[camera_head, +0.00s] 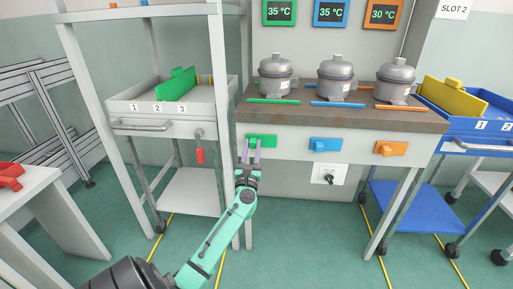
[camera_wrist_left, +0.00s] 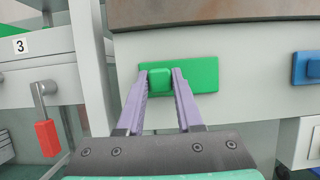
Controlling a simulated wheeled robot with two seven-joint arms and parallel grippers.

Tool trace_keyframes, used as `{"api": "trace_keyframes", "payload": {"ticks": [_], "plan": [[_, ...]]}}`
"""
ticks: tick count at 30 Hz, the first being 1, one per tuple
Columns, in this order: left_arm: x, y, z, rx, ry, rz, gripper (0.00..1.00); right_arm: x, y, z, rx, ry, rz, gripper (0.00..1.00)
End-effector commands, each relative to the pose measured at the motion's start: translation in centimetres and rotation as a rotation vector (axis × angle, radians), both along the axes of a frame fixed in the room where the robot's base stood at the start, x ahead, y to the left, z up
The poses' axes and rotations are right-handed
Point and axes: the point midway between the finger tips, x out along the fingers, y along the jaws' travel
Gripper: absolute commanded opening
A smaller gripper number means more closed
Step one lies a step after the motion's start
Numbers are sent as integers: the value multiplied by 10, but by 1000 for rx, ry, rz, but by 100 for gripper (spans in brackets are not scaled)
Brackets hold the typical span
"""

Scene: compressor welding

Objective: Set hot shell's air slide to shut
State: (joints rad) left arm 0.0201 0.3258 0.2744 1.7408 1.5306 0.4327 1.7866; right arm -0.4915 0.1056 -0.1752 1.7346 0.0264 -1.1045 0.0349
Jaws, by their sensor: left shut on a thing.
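Three grey compressor shells stand on the bench: left (camera_head: 276,79), middle (camera_head: 337,80), right (camera_head: 395,82). Above them the green display (camera_head: 279,11) and blue display (camera_head: 331,11) read 35 °C, and the orange display (camera_head: 383,13) reads 30 °C. The bench front carries a green slide (camera_head: 266,140), a blue slide (camera_head: 326,145) and an orange slide (camera_head: 391,149). My left gripper (camera_head: 251,152) is shut on the green slide's knob (camera_wrist_left: 159,81), near the left end of its green plate (camera_wrist_left: 206,73). My right gripper is not in view.
A rack tray (camera_head: 140,127) with a green panel and a hanging red tag (camera_head: 200,156) stands left of the bench. A blue cart (camera_head: 470,135) with a yellow panel stands at the right. A socket (camera_head: 328,174) sits below the blue slide. The floor in front is clear.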

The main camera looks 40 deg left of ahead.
Motion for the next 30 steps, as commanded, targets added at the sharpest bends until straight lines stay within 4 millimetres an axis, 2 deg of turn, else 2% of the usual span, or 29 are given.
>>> {"api": "trace_keyframes", "payload": {"ticks": [1, 2, 3, 4, 13, 17, 22, 30], "plan": [[-2, 2, -3, -2, 5, 7, 0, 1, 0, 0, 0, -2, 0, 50], [-2, 2, -3, -1, 5, 7, 42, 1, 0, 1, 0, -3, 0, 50], [-2, 2, -3, -1, 5, 7, 58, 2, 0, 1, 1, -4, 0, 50], [-1, 2, -3, -1, 5, 7, 65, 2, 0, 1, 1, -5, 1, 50], [-1, 1, -1, 0, 2, 5, 65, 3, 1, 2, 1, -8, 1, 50], [-7, -4, -5, 0, 3, 4, 65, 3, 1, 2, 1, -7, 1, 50], [-31, -21, -19, -2, 5, 4, 65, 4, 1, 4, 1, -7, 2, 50], [-86, -62, -49, -2, 7, 5, 65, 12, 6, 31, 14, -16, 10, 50]]}}
